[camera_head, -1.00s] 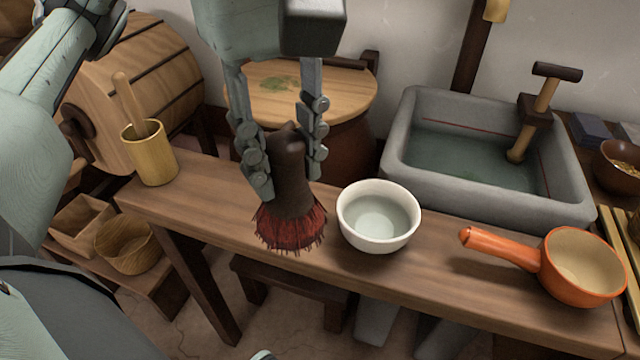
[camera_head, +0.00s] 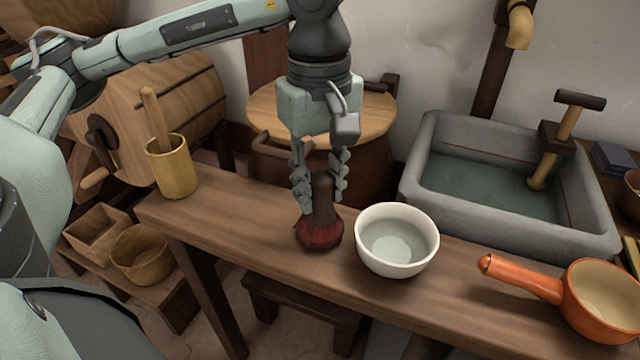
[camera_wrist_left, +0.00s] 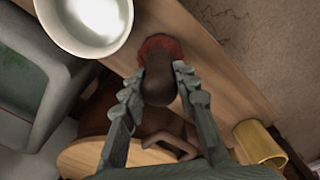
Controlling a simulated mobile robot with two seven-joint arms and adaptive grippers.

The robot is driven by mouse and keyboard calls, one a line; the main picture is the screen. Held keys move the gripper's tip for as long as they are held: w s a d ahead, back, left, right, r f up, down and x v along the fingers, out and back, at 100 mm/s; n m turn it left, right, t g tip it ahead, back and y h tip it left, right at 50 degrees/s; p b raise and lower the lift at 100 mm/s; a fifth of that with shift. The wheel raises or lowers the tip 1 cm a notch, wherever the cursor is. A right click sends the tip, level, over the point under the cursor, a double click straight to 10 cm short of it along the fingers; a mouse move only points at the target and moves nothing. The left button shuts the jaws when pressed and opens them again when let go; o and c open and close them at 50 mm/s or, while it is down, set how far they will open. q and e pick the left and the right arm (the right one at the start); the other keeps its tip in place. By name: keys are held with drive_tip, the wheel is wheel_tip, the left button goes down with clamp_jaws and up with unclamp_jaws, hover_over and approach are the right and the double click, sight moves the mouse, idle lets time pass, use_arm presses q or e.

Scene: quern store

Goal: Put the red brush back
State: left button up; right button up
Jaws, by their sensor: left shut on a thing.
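The red brush (camera_head: 320,234) has a dark brown handle and red bristles. It stands nearly upright, bristles down, at the wooden bench top (camera_head: 240,212), just left of the white bowl (camera_head: 397,240). My left gripper (camera_head: 322,200) comes from above and is shut on the brush's handle. The left wrist view shows the handle (camera_wrist_left: 160,82) between the two fingers, with the red bristles beyond it. The bristles appear to touch the bench. The white bowl also shows in the left wrist view (camera_wrist_left: 88,22). My right gripper is not in view.
An orange pan (camera_head: 600,300) sits on the bench at the right. A bamboo cup with a pestle (camera_head: 172,168) stands at the left end. Behind are a lidded barrel (camera_head: 375,115) and a grey stone basin (camera_head: 510,225). The bench between cup and brush is clear.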

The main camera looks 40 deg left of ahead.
use_arm(q)
drive_tip(key=shift+f, duration=0.15)
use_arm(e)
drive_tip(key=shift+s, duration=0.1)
use_arm(q)
drive_tip(key=o, duration=1)
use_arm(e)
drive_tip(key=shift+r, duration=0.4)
use_arm(q)
drive_tip(key=shift+r, duration=0.3)
wheel_tip(320, 180, up, 9)
drive_tip(key=shift+f+p, duration=0.15)
drive_tip(key=shift+p, duration=0.25)
wheel_tip(320, 180, up, 2)
drive_tip(key=shift+r+p, duration=0.15)
drive_tip(key=shift+p, duration=0.3)
drive_tip(key=shift+r, duration=0.35)
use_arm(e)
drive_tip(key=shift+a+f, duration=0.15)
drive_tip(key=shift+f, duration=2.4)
